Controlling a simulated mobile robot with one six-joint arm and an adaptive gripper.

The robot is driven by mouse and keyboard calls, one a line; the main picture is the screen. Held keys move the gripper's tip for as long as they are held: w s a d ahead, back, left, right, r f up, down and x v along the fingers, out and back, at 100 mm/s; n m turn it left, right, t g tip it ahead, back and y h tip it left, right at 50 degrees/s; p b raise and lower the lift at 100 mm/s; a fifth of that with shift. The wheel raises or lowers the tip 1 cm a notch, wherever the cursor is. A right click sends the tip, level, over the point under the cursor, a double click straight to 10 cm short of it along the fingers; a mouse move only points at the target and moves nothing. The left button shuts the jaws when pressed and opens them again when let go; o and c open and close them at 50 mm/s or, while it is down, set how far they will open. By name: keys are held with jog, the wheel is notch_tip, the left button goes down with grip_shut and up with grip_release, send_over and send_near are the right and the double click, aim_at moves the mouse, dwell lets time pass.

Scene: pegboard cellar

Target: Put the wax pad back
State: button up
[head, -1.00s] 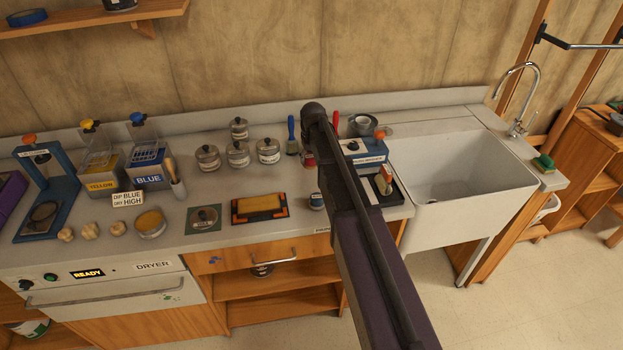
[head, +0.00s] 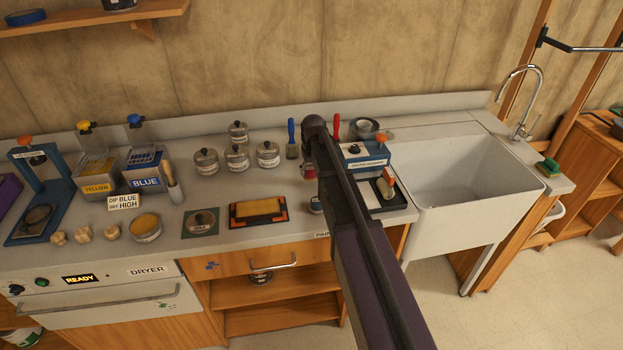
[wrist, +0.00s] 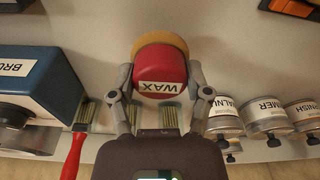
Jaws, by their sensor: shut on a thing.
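The wax pad (wrist: 160,75) has a red body with a white WAX label and a tan pad face. My gripper (wrist: 163,88) is shut on its red body, one finger on each side, in the wrist view. In the head view a bit of the red pad (head: 309,173) shows left of my arm, over the back of the counter; my arm hides most of the gripper. A grey-green square plate (head: 201,223) with a round dark middle and a small unreadable label lies bare near the counter's front.
Lidded cans (head: 206,160) stand left of the gripper. A blue-handled brush (head: 291,131), a red-handled brush (head: 336,125) and a blue box (head: 362,160) are close by. The sink (head: 445,225) is at right. Bare counter (head: 215,193) lies between the cans and the plate.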

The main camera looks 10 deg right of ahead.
aim_at(311, 178)
jog(key=shift+f+b, duration=1.6)
jog(key=shift+f, duration=0.2)
jog(key=shift+f, duration=0.15)
jog(key=o, duration=1)
jog(key=shift+r, duration=0.2)
jog(key=r+p, duration=0.4)
jog(key=s+r+p, duration=0.1)
jog(key=r+p, duration=0.7)
jog(key=shift+s+d, duration=0.1)
jog(key=shift+s, duration=0.15)
